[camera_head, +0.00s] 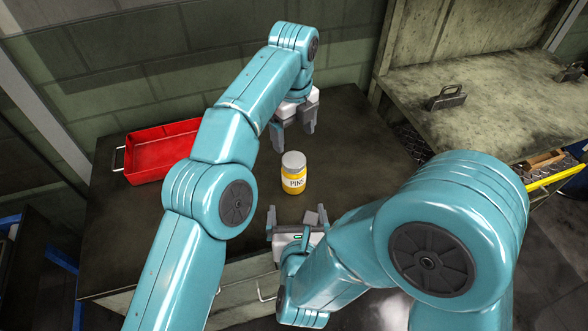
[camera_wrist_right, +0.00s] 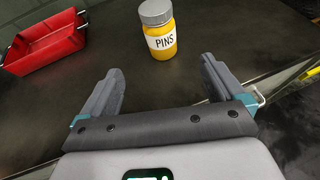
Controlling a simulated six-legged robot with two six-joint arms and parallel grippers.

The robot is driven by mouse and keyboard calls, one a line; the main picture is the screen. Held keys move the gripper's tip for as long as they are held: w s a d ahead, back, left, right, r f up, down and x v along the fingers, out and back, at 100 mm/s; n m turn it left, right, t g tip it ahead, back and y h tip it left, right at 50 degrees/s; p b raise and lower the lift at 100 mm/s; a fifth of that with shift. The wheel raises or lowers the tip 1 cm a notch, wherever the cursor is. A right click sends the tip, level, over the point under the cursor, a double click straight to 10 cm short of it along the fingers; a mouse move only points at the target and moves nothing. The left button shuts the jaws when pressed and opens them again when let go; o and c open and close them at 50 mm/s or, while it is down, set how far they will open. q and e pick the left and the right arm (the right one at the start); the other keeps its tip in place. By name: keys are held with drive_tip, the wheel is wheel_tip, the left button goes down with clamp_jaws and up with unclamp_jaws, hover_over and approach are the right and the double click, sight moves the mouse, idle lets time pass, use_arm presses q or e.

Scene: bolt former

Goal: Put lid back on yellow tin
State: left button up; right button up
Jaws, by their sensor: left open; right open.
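The yellow tin (camera_head: 294,182) stands upright on the dark bench top, with a white label reading PINS. It also shows in the right wrist view (camera_wrist_right: 162,47). A grey lid (camera_head: 293,160) sits on its top; whether it is fully seated I cannot tell. The lid also shows in the right wrist view (camera_wrist_right: 155,11). My left gripper (camera_head: 293,137) is open and empty, behind the tin and apart from it. My right gripper (camera_head: 296,211) is open and empty in front of the tin, its fingers pointing toward it without touching.
A red tray (camera_head: 128,160) stands on the bench at the left, partly behind my left arm. The bench (camera_head: 345,140) is clear around the tin. A wall is behind the bench. Another worktop (camera_head: 500,95) with a dark handled item (camera_head: 447,97) is at the back right.

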sight(295, 180)
use_arm(q)
drive_tip(key=shift+w, duration=0.25)
drive_tip(key=shift+s+r, duration=0.1)
drive_tip(key=shift+s, duration=0.15)
use_arm(e)
drive_tip(key=x, duration=1.6)
drive_tip(key=shift+w+a+f, duration=0.1)
drive_tip(key=shift+w+f, duration=0.05)
drive_tip(key=shift+w, duration=0.05)
